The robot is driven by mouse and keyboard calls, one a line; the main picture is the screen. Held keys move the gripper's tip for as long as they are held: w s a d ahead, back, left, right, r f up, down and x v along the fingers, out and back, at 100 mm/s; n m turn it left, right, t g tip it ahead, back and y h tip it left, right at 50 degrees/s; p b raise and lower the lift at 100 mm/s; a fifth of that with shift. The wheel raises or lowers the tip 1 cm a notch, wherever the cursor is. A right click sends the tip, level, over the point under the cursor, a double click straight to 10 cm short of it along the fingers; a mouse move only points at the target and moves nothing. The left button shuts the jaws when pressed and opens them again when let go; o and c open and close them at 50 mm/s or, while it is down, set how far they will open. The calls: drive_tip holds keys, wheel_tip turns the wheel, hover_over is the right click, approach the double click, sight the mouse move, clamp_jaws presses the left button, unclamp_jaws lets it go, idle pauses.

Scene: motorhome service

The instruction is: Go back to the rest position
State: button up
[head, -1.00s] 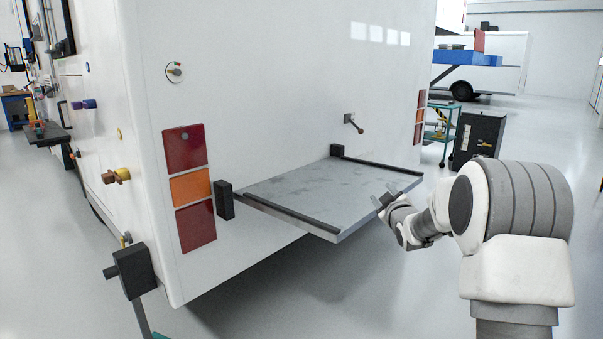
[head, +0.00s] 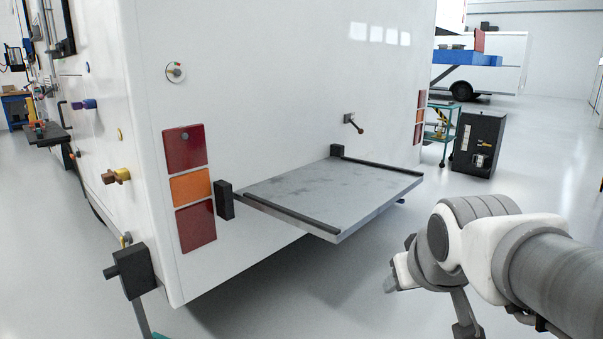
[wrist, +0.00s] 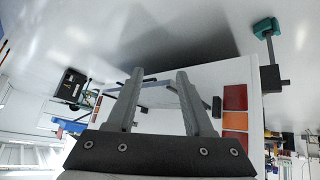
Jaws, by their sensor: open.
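My gripper (wrist: 160,100) shows in the wrist view with its two fingers spread apart and nothing between them. In the head view my arm is folded at the lower right, to the right of the grey tray and apart from it; the gripper's fingers are hard to make out there. The grey tray (head: 320,197) sticks out from the rear of the white motorhome (head: 270,90), with dark rails along two sides. It is empty.
A dark cabinet (head: 477,143) and a teal trolley (head: 440,131) stand at the back right. A black box on a post (head: 131,271) stands at the motorhome's lower left corner. The floor (head: 530,150) at the right is clear.

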drive_tip(key=s+a+f+m+g+p, duration=0.1)
drive_tip(key=s+a+f+g+p, duration=0.1)
drive_tip(key=s, duration=1)
wheel_tip(320, 180, up, 22)
drive_tip(key=p, duration=2.1)
drive_tip(key=shift+w+y+p, duration=0.3)
drive_tip(key=shift+w+p, duration=0.05)
drive_tip(key=shift+w, duration=0.05)
drive_tip(key=shift+d, duration=0.1)
